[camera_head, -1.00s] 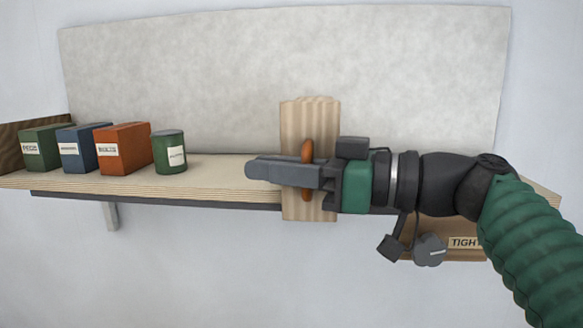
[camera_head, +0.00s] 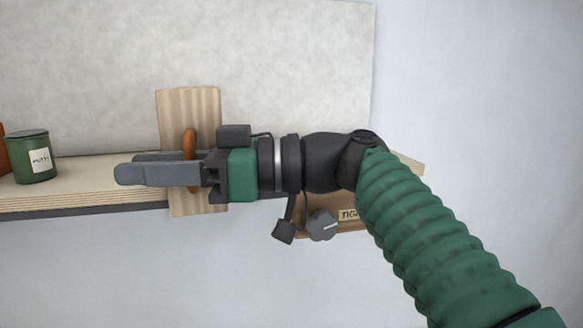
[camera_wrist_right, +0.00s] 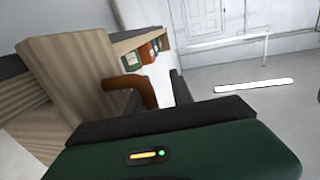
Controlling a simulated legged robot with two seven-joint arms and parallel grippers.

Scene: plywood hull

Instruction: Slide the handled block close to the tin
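The handled block (camera_head: 205,110) is an upright pale wooden block with an orange-brown handle (camera_head: 190,146), standing at the shelf's front. The tin (camera_head: 30,165) is a green cylinder with a white label, on the shelf well left of the block with bare shelf between them. My right gripper (camera_head: 140,167) lies across the block's front, its fingers apart with the handle bar between them. In the right wrist view the handle (camera_wrist_right: 138,84) curves between the fingers, with a gap beside the right finger. My left gripper is not in view.
The plywood shelf (camera_head: 80,183) is clear between block and tin. A grey panel (camera_head: 290,60) stands behind it. An orange box (camera_head: 3,155) is just left of the tin, cut off by the frame. A brown labelled part (camera_head: 345,226) hangs below right.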

